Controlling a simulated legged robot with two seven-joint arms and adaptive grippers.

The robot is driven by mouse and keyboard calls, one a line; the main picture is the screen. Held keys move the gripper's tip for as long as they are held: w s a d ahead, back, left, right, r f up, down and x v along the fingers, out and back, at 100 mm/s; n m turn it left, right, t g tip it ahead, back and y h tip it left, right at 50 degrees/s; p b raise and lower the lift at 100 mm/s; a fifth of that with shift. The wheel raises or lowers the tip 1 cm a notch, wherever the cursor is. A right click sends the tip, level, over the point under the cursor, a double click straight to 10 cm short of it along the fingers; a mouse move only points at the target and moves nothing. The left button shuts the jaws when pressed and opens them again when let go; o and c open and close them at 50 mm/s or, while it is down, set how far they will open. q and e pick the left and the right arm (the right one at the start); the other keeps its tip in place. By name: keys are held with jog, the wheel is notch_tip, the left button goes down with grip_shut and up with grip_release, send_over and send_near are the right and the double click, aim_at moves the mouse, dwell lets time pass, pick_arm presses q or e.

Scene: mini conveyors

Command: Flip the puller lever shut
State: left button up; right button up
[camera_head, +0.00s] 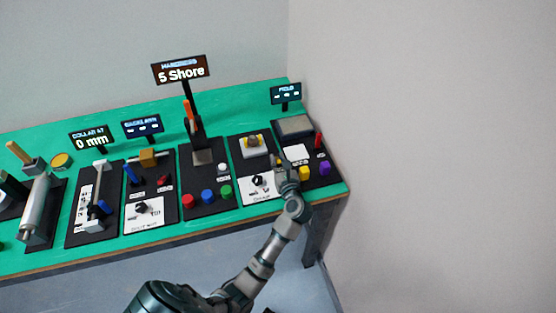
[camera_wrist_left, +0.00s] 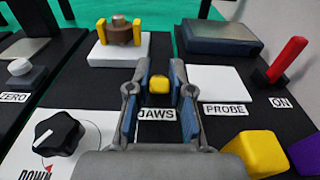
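The puller station has a white block with a brown round part between two yellow jaws, seen in the head view (camera_head: 254,146) and the left wrist view (camera_wrist_left: 123,35). A small yellow knob (camera_wrist_left: 159,86), the tip of the lever, stands just behind the JAWS label (camera_wrist_left: 156,115). My left gripper (camera_wrist_left: 160,72) is open, its blue-padded fingers on either side of the knob with gaps showing. In the head view my left gripper (camera_head: 284,167) is over the right part of the bench. The lever's shaft is hidden. My right gripper is not in view.
A black dial (camera_wrist_left: 58,134) is left of the gripper. A white pad (camera_wrist_left: 217,84), a red ON lever (camera_wrist_left: 288,60) and a yellow block (camera_wrist_left: 257,152) are to the right. The green bench (camera_head: 60,258) carries other stations leftward; a wall rises at its right end.

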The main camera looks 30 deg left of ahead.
pick_arm(q)
jog(key=o, duration=0.3)
jog(key=shift+d, duration=0.1)
jog(key=shift+d, duration=0.1)
jog(key=shift+s+d, duration=0.1)
jog(key=v, duration=1.2)
